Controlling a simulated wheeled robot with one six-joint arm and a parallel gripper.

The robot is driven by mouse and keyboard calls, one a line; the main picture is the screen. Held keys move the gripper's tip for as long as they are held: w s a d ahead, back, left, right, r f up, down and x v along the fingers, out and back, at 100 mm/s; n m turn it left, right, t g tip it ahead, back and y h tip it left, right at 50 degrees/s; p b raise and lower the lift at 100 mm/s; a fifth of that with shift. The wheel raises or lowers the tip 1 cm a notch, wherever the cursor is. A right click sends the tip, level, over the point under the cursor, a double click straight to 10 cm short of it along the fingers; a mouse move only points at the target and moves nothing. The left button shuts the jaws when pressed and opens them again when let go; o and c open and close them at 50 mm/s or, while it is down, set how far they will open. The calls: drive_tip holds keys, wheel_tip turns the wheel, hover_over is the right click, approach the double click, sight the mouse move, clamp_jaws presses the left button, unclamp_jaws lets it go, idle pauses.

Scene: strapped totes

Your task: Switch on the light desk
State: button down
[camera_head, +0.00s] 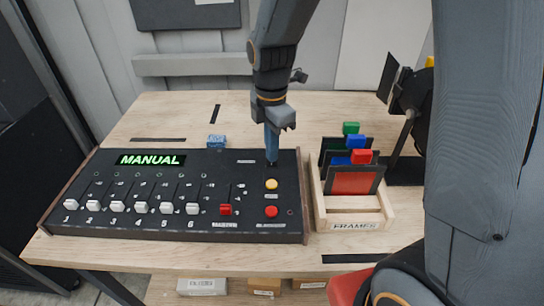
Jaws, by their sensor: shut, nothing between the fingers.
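The light desk (120,222) is a black console with wooden side cheeks on the table. Its green display (150,160) is lit and reads MANUAL. Several white faders sit low in their slots along the front, with a red fader (226,210) labelled MASTER beside them. A yellow button (271,185) and a red button (271,211) are on the right part of the panel. My gripper (271,160) is shut and points down over the desk's upper right, just behind the yellow button. Its tips hide what is under them, and I cannot tell whether they touch the panel.
A wooden rack (350,224) labelled FRAMES holds several coloured frames right of the desk. A black lamp (408,105) stands behind it. A small blue object (217,141) lies behind the desk. The table's back left is mostly clear.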

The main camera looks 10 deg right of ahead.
wheel_tip(320, 180, up, 6)
drive_tip(key=p, duration=0.4)
drive_tip(key=shift+f, duration=0.15)
idle(0.4)
